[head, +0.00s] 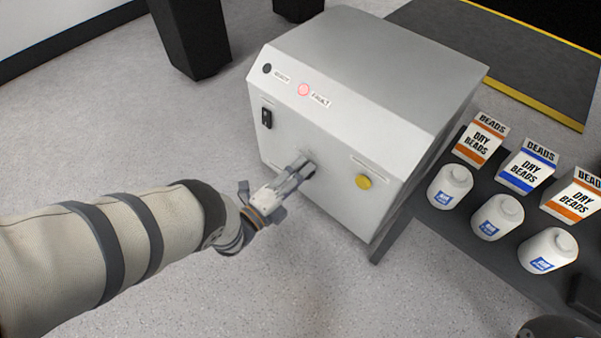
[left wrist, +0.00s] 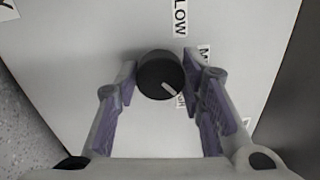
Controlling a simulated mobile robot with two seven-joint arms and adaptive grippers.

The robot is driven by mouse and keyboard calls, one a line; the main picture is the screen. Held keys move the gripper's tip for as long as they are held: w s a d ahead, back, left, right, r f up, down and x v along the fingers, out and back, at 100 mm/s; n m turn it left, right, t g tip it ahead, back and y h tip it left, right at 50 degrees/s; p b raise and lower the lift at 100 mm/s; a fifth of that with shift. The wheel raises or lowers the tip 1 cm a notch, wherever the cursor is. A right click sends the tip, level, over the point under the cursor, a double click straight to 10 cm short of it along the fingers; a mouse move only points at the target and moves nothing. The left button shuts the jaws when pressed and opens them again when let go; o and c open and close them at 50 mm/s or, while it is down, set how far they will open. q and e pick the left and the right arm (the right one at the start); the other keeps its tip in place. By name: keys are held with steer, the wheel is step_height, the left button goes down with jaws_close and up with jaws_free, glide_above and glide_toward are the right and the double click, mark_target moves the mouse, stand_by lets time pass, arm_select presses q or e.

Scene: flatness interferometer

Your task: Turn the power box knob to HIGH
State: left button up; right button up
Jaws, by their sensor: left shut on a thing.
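The power box (head: 330,118) is a light grey cabinet with a sloped front top. Its black round knob (left wrist: 160,75) sits between my left fingertips in the left wrist view, with a white pointer line toward the lower right. A LOW label (left wrist: 181,17) is above it; a label beginning with M (left wrist: 204,52) is partly hidden by the right finger, and other labels nearby are mostly covered. In the head view my left gripper (head: 303,168) reaches the front panel and hides most of the knob. It is shut on the knob.
The panel has a lit red FAULT lamp (head: 303,90), a dark READY lamp (head: 267,68), a black rocker switch (head: 266,118) and a yellow button (head: 363,181). Bead cartons (head: 527,166) and white bottles (head: 497,217) stand on a dark shelf to the right. Floor at left is open.

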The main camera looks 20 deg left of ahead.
arm_select(q)
steer(key=shift+a+m, duration=0.1)
steer(key=shift+m, duration=0.9)
steer(key=o, duration=1.1)
steer(key=shift+o, duration=0.2)
steer(key=v, duration=1.2)
